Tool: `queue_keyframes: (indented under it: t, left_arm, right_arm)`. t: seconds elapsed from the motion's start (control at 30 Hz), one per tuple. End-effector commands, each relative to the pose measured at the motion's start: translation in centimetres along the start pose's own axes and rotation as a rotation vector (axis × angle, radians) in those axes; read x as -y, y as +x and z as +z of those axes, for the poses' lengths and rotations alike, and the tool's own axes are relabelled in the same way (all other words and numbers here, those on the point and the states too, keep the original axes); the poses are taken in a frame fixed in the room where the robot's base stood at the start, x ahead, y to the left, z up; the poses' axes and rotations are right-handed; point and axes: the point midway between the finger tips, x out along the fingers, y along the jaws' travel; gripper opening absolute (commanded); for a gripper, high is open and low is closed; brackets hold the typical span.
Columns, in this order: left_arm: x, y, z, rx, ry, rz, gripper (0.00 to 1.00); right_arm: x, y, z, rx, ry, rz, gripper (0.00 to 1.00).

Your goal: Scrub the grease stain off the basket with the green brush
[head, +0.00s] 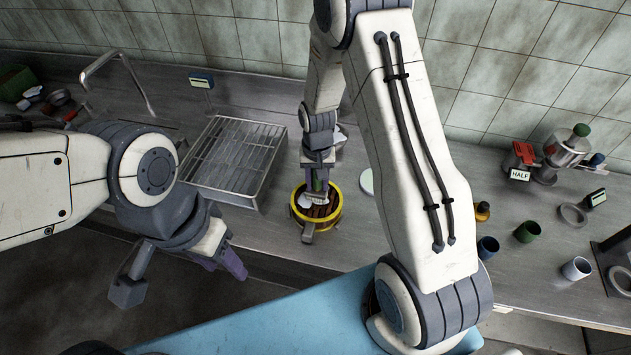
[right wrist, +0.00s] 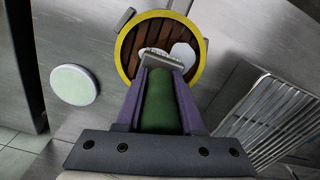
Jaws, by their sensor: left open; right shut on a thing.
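The basket (head: 326,218) is round, with a yellow rim and dark brown slats inside. It sits on the steel counter near the front edge and also shows in the right wrist view (right wrist: 126,52). My right gripper (right wrist: 162,75) is shut on the green brush (right wrist: 160,105). The brush's pale bristle end is over the basket's slats; I cannot tell whether it touches them. A white patch (right wrist: 183,52) lies on the slats beside the bristles, partly hidden by the brush. My left gripper (head: 180,285) is open and empty, in front of the counter, away from the basket.
A wire rack tray (head: 262,172) stands left of the basket. A pale round disc (head: 366,182) lies to its right, partly behind my right arm. Several cups, including a green one (head: 527,231), and a grinder-like device (head: 566,150) stand further right. A sink tap (head: 118,62) is at back left.

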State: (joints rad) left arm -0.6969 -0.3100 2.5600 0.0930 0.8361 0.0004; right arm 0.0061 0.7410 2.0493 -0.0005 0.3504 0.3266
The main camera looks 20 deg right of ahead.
Motion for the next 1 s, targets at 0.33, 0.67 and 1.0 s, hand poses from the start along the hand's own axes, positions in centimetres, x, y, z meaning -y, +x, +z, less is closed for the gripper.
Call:
queue_keyframes:
  t: [0.33, 0.67, 1.0]
  left_arm:
    - [0.0, 0.1, 0.0, 0.0, 0.0, 0.0, 0.5]
    - [0.0, 0.1, 0.0, 0.0, 0.0, 0.0, 0.5]
    - [0.0, 0.1, 0.0, 0.0, 0.0, 0.0, 0.5]
  right_arm:
    - [-1.4, 0.1, 0.3, 0.0, 0.002, 0.0, 0.0]
    - [-2.8, 0.2, 0.7, -0.001, 0.0, 0.0, 0.0]
    - [-2.4, 0.2, 0.6, 0.0, -0.002, 0.0, 0.0]
